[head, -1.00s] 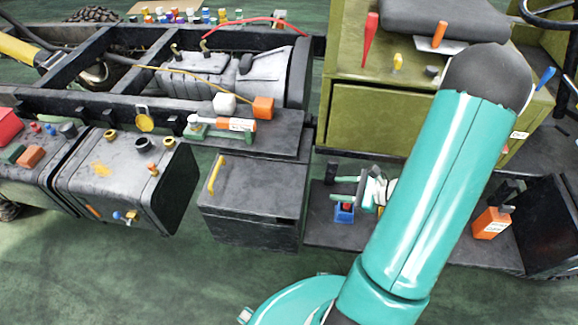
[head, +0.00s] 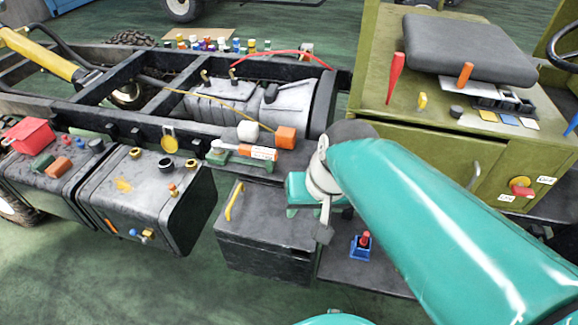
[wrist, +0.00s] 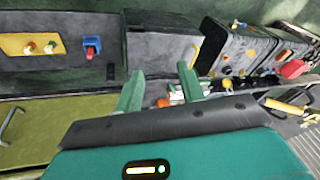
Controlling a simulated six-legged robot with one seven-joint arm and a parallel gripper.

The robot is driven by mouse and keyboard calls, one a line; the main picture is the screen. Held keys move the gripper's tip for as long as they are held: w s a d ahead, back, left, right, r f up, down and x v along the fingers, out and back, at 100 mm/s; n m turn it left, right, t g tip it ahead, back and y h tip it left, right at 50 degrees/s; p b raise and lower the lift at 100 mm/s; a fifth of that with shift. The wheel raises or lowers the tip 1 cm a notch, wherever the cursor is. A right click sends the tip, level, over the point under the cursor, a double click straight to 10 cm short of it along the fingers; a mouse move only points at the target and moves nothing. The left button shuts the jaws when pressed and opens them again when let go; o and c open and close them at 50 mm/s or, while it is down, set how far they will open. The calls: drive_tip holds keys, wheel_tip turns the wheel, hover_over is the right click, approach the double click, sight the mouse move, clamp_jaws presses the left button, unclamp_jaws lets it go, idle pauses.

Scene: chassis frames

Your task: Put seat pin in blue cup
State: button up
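An orange upright pin (head: 464,76) stands at the front edge of the dark seat cushion; it looks like the seat pin, though I cannot be sure. A small blue holder (head: 360,247), perhaps the blue cup, sits on the low dark step with a red piece in or on it. The holder also shows in the wrist view (wrist: 91,50), at upper left. My gripper (wrist: 160,80) is open, with its two green fingers apart and nothing seen between them. In the head view it hangs above the dark box, left of the blue holder.
A red cone (head: 396,75) and a yellow peg (head: 422,102) stand on the olive cabinet (head: 420,150). White and orange blocks (head: 286,137) sit on the ledge behind my gripper. The dark box (head: 265,245) has a yellow handle. My arm hides part of the step.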

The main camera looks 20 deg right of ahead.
drive_tip(key=r+n, duration=0.1)
drive_tip(key=s+r+t+h, duration=0.1)
drive_tip(key=r, duration=0.1)
drive_tip(key=a+r+n+t, duration=0.1)
drive_tip(key=shift+s+r+n, duration=0.15)
drive_tip(key=shift+s+n, duration=0.1)
drive_tip(key=shift+n, duration=0.05)
drive_tip(key=shift+d, duration=0.2)
